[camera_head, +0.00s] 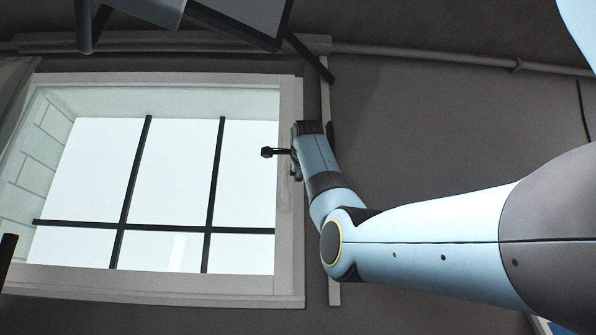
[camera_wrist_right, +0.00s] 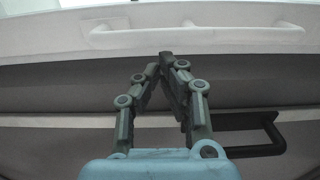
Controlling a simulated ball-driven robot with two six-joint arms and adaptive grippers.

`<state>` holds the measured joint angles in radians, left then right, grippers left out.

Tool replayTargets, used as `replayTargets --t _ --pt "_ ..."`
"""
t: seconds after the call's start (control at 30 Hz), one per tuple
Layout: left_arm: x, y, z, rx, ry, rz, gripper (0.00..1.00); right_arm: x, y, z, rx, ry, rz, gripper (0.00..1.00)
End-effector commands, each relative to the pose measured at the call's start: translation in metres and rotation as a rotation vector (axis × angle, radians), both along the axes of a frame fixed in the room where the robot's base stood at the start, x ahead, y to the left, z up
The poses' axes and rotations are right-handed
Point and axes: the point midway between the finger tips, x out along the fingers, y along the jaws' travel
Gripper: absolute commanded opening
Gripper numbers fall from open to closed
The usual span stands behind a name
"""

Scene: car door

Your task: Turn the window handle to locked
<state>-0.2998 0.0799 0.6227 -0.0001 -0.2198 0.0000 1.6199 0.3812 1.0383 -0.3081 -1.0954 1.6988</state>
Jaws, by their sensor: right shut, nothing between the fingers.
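The window (camera_head: 168,190) with dark bars fills the left of the head view. My right gripper (camera_head: 266,152) is shut and empty, its dark fingers pointing left in front of the window's right frame edge. In the right wrist view its fingertips (camera_wrist_right: 167,57) meet below a long pale bar (camera_wrist_right: 190,25) on the white frame, with nothing between them. A dark, bent handle (camera_wrist_right: 268,137) shows to the right of the fingers, near the gripper's base, apart from the tips. I cannot tell which of these is the window handle. My left gripper is not in view.
The white window frame (camera_head: 293,255) borders the glass. A pipe (camera_head: 430,57) runs along the upper wall. Dark structures (camera_head: 240,20) hang at the top left.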

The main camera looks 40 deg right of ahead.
Motion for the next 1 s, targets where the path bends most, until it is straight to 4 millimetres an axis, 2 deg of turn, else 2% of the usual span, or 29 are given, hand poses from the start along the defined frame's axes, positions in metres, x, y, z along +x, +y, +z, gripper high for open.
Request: replayTargets --t 0.37,1.0 --pt "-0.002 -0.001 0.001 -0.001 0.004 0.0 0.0 0.0 0.001 0.001 -0.013 0.011 0.0 0.0" --pt "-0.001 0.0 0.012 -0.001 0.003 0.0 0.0 0.006 0.007 0.005 -0.182 0.155 0.002 0.0"
